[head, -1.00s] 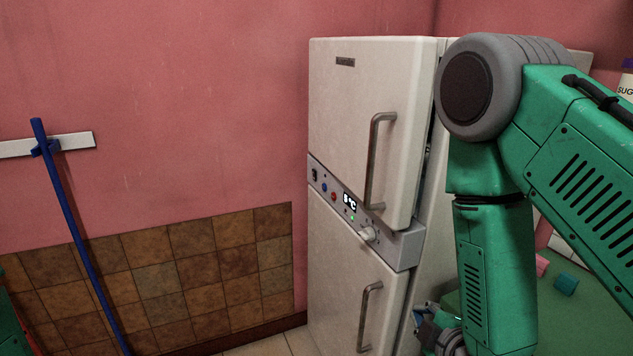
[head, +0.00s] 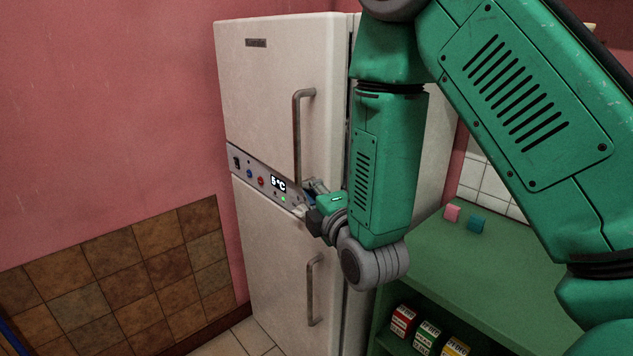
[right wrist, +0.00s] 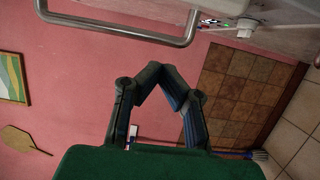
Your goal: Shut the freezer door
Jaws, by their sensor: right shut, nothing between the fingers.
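A white fridge-freezer has an upper door (head: 270,95) and a lower door (head: 265,265), each with a metal bar handle. Between them is a control panel (head: 250,172) with a lit display. A narrow dark gap shows along the upper door's right edge, partly hidden by my arm. The lower door looks about flush. Which door is the freezer's I cannot tell. My right gripper (head: 312,192) is shut and empty, at the panel's right end below the upper handle (head: 297,135). In the right wrist view its fingertips (right wrist: 161,72) meet, with the upper handle (right wrist: 120,28) beyond. Whether it touches the fridge is unclear.
A green counter (head: 480,265) stands right of the fridge with a pink block (head: 452,213) and a teal block (head: 476,224) on it. Several small boxes sit on the shelf below.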

